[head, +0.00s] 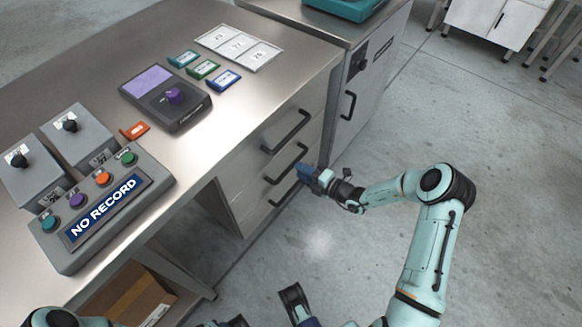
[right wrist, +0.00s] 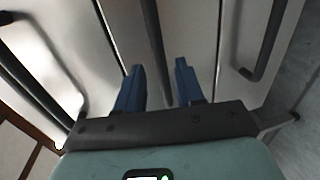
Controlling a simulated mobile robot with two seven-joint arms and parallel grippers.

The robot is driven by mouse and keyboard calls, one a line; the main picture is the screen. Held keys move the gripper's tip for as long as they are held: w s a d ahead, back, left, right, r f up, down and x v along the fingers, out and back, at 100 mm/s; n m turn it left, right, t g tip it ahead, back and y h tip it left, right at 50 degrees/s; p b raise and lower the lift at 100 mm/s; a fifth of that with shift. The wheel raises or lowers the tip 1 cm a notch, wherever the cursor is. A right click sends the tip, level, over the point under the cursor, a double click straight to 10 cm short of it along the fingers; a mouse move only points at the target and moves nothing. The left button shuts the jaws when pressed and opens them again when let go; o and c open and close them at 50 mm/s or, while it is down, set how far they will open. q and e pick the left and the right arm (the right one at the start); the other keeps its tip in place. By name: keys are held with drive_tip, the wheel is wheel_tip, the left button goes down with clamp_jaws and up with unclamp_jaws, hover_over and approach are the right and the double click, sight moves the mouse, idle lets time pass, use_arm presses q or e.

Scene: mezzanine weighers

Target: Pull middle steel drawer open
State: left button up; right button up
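The steel drawer unit under the bench has three stacked drawers with dark bar handles. The middle steel drawer (head: 257,186) looks shut, flush with the others. Its handle (head: 286,164) runs slantwise across the front. My right gripper (head: 308,176) is at the right end of this handle. In the right wrist view its two blue fingers (right wrist: 160,84) are spread, and a dark handle bar (right wrist: 154,40) runs between them. I cannot tell whether either finger touches it. Dark and blue parts at the head view's bottom edge may be my left gripper; they are cut off.
The top drawer handle (head: 286,131) and bottom drawer handle (head: 284,196) are close above and below. A cabinet (head: 368,85) with a dark handle stands right of the drawers. A cardboard box (head: 128,298) is under the bench. The floor in front is clear.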

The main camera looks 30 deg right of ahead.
sight(292, 165)
drive_tip(key=b+x, duration=0.1)
drive_tip(key=x, duration=0.4)
drive_tip(key=shift+w, duration=0.1)
use_arm(q)
drive_tip(key=shift+w+a+f+t+y, duration=0.15)
drive_tip(key=shift+w+a+f, duration=0.15)
drive_tip(key=shift+w+f, duration=0.25)
drive_tip(key=shift+w+a+f+t+y, duration=0.15)
drive_tip(key=shift+w+a+f, duration=0.15)
drive_tip(key=shift+w, duration=0.3)
